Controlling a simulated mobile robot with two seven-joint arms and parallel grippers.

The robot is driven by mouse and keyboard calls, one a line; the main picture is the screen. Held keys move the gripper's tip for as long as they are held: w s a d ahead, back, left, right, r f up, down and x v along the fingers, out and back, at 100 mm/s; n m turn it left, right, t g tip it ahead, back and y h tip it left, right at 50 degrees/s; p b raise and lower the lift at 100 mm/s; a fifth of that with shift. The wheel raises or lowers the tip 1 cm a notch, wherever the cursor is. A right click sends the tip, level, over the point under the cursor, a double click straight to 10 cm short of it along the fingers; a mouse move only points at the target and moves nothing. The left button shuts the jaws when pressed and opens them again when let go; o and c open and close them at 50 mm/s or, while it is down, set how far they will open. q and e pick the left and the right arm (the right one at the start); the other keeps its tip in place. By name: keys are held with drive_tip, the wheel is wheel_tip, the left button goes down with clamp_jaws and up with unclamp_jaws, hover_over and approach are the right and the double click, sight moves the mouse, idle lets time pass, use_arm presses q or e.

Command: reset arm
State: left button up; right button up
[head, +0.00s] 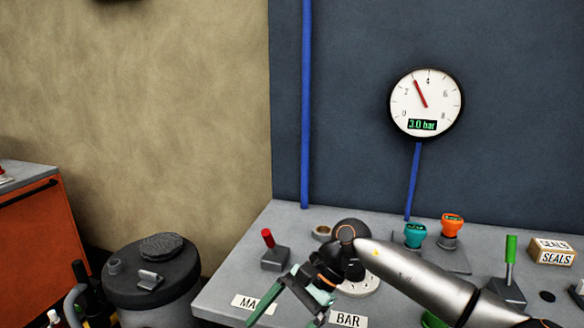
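My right arm comes in from the lower right over the grey bench (235,270). Its gripper (288,316) hangs above the front of the bench, with its two green-grey fingers spread apart and nothing seen between them. My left gripper is not in view. A pale round dial (362,288) on the bench is partly hidden behind the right gripper and wrist. The BAR label (347,320) lies just right of the fingers, and a label starting "MA" (250,303) is partly covered by one finger. The round wall gauge (427,103) reads 3.0 bar.
A red-handled lever (268,240) stands left of the gripper. A teal knob (414,234), an orange knob (452,225), a green-handled lever (510,250) and a SEALS box (552,252) stand to the right. A dark drum (125,280) and an orange-red cabinet (35,245) are at left.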

drive_tip(key=s+a+r+m+y+p, duration=0.1)
drive_tip(key=s+a+r+m+y, duration=0.3)
drive_tip(key=a+m+y, duration=0.6)
drive_tip(key=w+d+f+m+t+y+p, duration=0.2)
drive_tip(key=d+m+t, duration=0.5)
drive_tip(key=m+t, duration=1.1)
drive_tip(key=s+d+f+m+t+h, duration=0.1)
drive_tip(key=d+f+m+h, duration=1.25)
drive_tip(key=m, duration=0.95)
drive_tip(key=s+d+f+m+g+h, duration=0.2)
drive_tip(key=s+d+f+m+g, duration=0.1)
drive_tip(key=s+d+f+m, duration=0.2)
drive_tip(key=s+d+f+m+g+h+p, duration=0.1)
drive_tip(key=s+d+f+m+g+h, duration=0.1)
drive_tip(key=s+f, duration=0.6)
drive_tip(key=s+d+m+g, duration=0.1)
drive_tip(key=s+d+m, duration=0.1)
drive_tip(key=m, duration=0.1)
drive_tip(key=shift+s+d+f+m+p, duration=0.3)
drive_tip(key=shift+s+d+f, duration=0.05)
